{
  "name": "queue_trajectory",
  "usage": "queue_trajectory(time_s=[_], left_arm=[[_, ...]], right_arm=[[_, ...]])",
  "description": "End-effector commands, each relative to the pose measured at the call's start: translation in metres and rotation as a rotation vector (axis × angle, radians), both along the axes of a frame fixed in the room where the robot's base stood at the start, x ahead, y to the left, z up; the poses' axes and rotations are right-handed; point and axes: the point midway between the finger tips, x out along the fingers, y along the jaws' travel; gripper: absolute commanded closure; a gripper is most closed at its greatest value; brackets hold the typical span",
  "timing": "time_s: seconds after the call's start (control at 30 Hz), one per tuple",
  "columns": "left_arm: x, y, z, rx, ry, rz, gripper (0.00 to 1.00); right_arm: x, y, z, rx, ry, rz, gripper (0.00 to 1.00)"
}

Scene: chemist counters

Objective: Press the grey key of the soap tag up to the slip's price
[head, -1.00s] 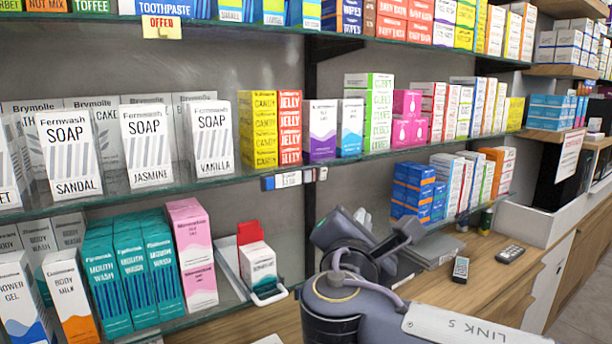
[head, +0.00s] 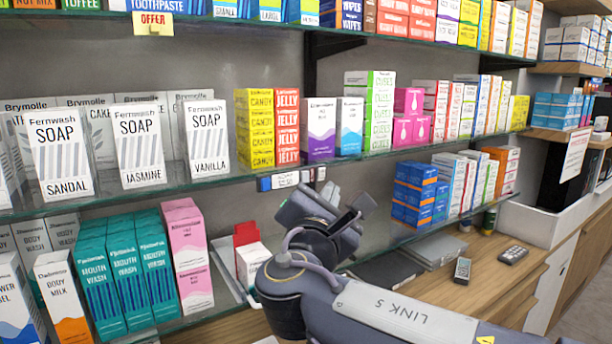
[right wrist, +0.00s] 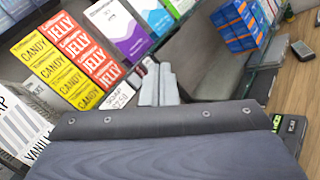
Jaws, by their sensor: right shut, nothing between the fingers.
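The soap tag (head: 285,180) sits on the front edge of the middle glass shelf, right of the soap boxes. It has a blue left end and a white display. Small dark keys (head: 309,176) are at its right end. In the right wrist view the tag (right wrist: 118,97) shows small print reading SOAP, with a price too small to read surely. My right gripper (head: 328,192) is shut and empty, just below and right of the keys. Its fingertips (right wrist: 158,84) appear close to the keys; contact cannot be told. No slip can be clearly identified. My left gripper is out of view.
Soap boxes (head: 137,145), candy boxes (head: 254,128) and jelly boxes (head: 287,126) stand on the shelf above the tag. Blue boxes (head: 414,193) stand to the right. A white box (head: 251,262) stands below. The wooden counter (head: 460,300) is partly clear.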

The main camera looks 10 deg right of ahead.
Motion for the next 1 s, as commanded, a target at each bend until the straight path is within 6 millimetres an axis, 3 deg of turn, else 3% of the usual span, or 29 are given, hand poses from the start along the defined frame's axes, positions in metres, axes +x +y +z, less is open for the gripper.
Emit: queue_trajectory(time_s=[0.2, 0.4, 1.0], left_arm=[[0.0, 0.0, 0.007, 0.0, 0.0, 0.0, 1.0], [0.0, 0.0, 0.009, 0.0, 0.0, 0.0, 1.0], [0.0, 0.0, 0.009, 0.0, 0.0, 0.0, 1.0]], right_arm=[[0.028, 0.009, 0.001, -0.001, 0.0, -0.004, 1.0], [0.042, 0.014, 0.0, 0.001, 0.0, -0.002, 1.0], [0.045, 0.016, 0.0, 0.002, 0.0, 0.0, 1.0]])
